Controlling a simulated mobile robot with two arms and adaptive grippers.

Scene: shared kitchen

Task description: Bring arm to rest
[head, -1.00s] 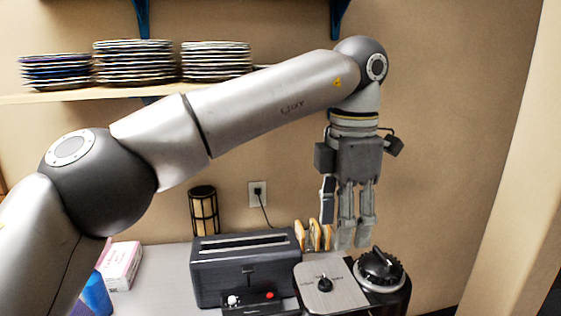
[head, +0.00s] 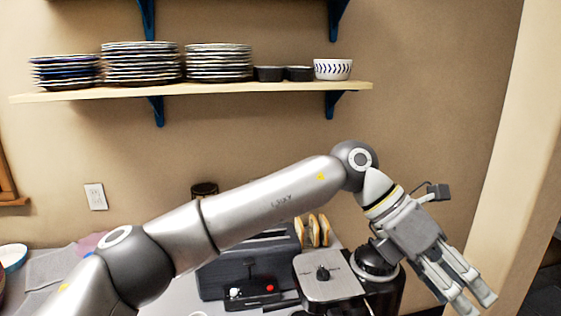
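My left arm reaches in from the left across the head view, over the counter. My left gripper (head: 474,300) is at the lower right, tilted down and to the right, beyond the black knob-topped appliance. Its two fingers are apart, with a narrow gap and nothing seen between them. My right gripper is not in view.
A dark toaster (head: 240,272) stands on the counter behind my arm, with bread slices (head: 318,231) beside it. A shelf (head: 230,91) holds plate stacks (head: 140,63), dark bowls and a patterned bowl (head: 333,69). A wall edge rises at right.

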